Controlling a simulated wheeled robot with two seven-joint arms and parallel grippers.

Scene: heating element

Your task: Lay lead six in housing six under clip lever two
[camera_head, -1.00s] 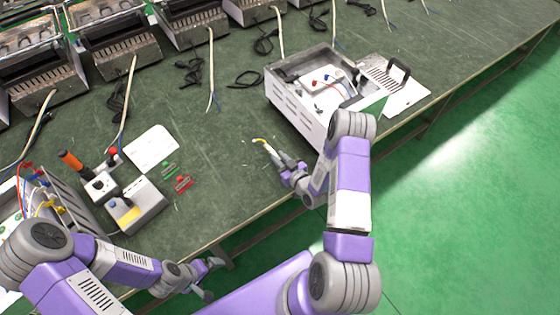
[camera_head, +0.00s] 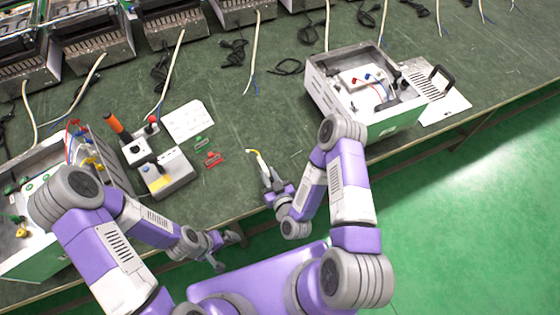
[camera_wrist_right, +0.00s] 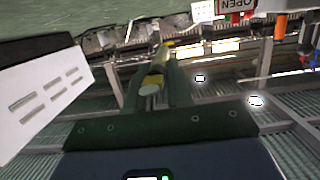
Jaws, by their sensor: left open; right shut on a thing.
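My right gripper (camera_head: 266,178) is shut on a yellow-and-white lead (camera_head: 257,156), held near the table's front edge. In the right wrist view the lead (camera_wrist_right: 155,72) sticks out between the fingers, with a pale round end facing the camera. My left gripper (camera_head: 226,240) is open and empty, low in front of the table edge. An open metal housing (camera_head: 345,103) stands at the right with red and blue wires inside. Another housing (camera_head: 35,262) at the left holds several coloured leads and is partly hidden by my left arm. I cannot tell which is housing six, nor make out clip lever two.
A grey box with a yellow label (camera_head: 166,174), an orange-handled tool (camera_head: 118,126), a white card (camera_head: 188,121) and red (camera_head: 213,159) and green tags lie between the housings. A vented cover with a black handle (camera_head: 440,90) lies right. More housings line the back.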

